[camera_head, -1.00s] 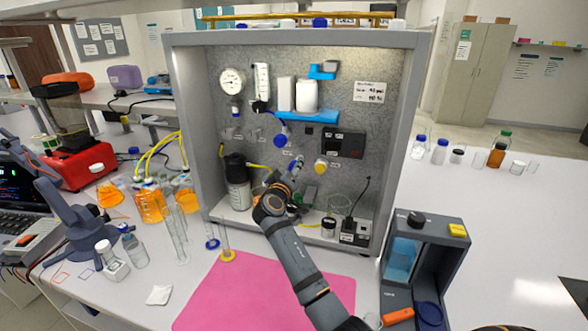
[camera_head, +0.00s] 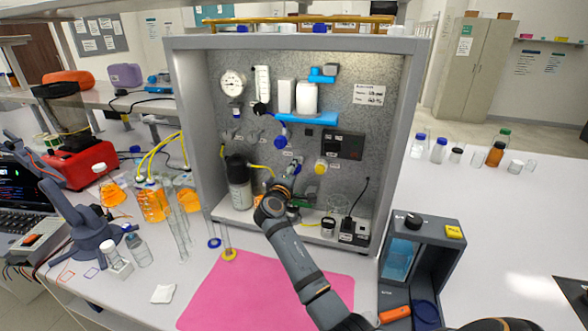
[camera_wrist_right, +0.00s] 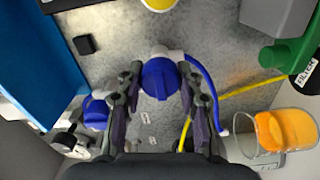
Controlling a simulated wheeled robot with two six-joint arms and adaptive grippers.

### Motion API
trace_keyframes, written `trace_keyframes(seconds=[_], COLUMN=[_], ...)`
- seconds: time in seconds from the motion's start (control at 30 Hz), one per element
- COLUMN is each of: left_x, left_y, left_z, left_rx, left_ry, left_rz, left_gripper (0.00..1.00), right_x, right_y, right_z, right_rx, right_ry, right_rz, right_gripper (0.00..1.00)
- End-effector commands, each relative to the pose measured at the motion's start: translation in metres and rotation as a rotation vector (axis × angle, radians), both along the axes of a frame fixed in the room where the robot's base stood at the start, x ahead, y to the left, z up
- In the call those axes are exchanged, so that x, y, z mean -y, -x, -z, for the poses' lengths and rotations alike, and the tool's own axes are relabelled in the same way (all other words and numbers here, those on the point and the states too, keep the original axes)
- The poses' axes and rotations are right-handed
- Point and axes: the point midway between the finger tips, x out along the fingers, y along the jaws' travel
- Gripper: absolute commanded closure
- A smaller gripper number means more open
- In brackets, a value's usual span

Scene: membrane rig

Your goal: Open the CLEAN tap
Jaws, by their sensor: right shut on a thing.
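A blue tap knob (camera_wrist_right: 158,78) on a white fitting sits between the two fingers of my right gripper (camera_wrist_right: 160,92) in the wrist view. The fingers are closed on its sides. In the head view my right gripper (camera_head: 288,180) reaches up to this knob on the back panel of the grey rig, and mostly hides it. Its small label cannot be read. A second blue knob (camera_wrist_right: 97,115) is beside the gripper, apart from it; it also shows higher on the panel in the head view (camera_head: 281,137).
A yellow knob (camera_head: 320,168) is right of the held tap. A blue shelf (camera_head: 305,118) with white containers is above. A dark bottle (camera_head: 239,185) stands left. A beaker of orange liquid (camera_wrist_right: 284,130) is near the gripper.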

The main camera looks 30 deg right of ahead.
Motion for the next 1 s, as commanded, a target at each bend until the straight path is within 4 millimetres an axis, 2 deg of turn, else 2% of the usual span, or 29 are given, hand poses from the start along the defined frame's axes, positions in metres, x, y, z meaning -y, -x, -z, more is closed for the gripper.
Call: trace_keyframes(seconds=[0.47,0.5,0.63,1.0], left_x=[0.0000,0.0000,-0.0001,-0.0015], left_y=[-0.0002,-0.0002,-0.0003,0.0007], left_z=[-0.0006,-0.0006,-0.0005,-0.0004], left_rx=[0.000,0.000,0.000,-0.001], left_ry=[0.000,0.000,0.000,-0.002], left_rz=[0.000,0.000,0.000,0.000], left_gripper=[0.60,0.60,0.60,0.60], right_x=[0.0001,0.0002,0.0001,-0.0049], right_y=[0.0000,-0.0001,0.0000,0.0032], right_z=[-0.0004,-0.0004,-0.0004,0.0001], right_rx=[-0.009,-0.009,-0.009,-0.007], right_ry=[0.011,0.011,0.009,0.007], right_rz=[0.000,0.000,0.000,-0.002], right_gripper=[0.95,0.60,0.42,0.40])
